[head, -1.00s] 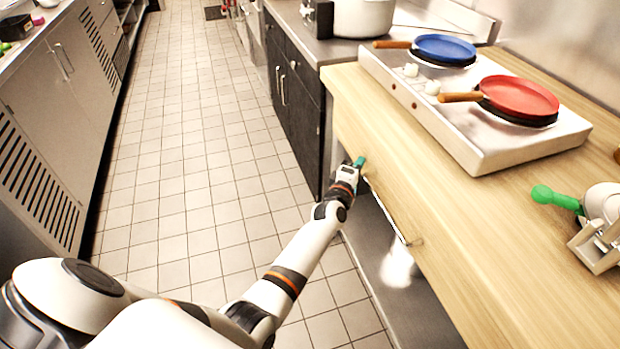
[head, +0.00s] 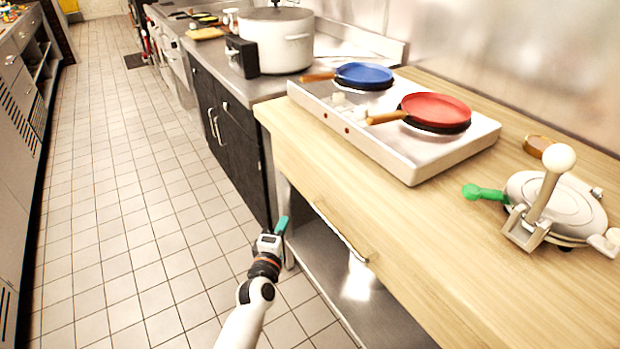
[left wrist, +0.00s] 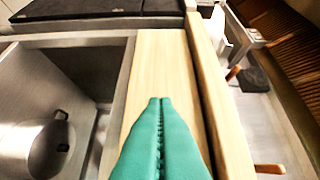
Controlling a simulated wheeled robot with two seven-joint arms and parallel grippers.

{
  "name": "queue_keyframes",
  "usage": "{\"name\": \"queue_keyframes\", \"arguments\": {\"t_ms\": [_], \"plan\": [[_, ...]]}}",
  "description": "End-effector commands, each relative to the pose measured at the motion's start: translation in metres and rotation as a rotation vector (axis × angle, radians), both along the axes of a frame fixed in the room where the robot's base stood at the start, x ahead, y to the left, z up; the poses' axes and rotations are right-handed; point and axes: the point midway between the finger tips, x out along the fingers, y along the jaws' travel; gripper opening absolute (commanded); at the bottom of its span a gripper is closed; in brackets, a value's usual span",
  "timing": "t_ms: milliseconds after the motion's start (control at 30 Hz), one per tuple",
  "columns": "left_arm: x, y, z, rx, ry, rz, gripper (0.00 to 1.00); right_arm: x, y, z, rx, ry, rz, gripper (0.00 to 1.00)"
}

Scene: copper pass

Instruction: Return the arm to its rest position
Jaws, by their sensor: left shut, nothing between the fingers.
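My left gripper (head: 281,226) has teal fingers and is shut and empty. In the head view it is beside the left end of the wooden counter (head: 400,235), over the floor side, with the arm coming up from the bottom. In the left wrist view the teal fingers (left wrist: 160,104) are pressed together in front of the counter's wood (left wrist: 160,60). I see no contact with the counter, though the exact gap is hard to tell. My right gripper is not in view.
A two-burner hotplate (head: 405,165) holds a blue pan (head: 364,74) and a red pan (head: 436,108). A big pot (head: 275,40) is at the back. A metal shelf (head: 335,265) lies below the counter. The tiled aisle (head: 130,200) is clear.

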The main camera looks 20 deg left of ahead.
Motion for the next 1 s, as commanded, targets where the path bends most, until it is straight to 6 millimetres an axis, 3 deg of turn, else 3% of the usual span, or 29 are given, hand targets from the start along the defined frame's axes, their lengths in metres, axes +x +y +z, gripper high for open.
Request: {"name": "queue_keyframes", "arguments": {"t_ms": [133,233,367,467,567,700,900,1000], "plan": [[-0.002,-0.002,-0.006,0.015,0.016,-0.005,0.0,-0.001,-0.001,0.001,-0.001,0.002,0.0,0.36],[-0.01,-0.008,-0.034,0.085,0.088,-0.031,0.0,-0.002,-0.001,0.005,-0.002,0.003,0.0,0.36],[-0.04,-0.024,-0.106,0.277,0.272,-0.117,0.0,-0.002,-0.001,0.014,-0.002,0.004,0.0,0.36],[-0.08,-0.034,-0.172,0.461,0.435,-0.223,0.0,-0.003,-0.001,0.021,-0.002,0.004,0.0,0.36],[-0.13,-0.042,-0.23,0.634,0.581,-0.35,0.0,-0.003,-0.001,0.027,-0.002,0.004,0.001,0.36],[-0.214,-0.044,-0.299,0.86,0.762,-0.555,0.0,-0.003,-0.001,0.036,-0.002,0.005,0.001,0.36],[-0.351,-0.032,-0.366,1.136,0.965,-0.899,0.0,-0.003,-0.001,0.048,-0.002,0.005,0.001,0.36],[-0.414,-0.022,-0.384,1.241,1.031,-1.068,0.0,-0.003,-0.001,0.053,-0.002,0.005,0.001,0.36]]}}
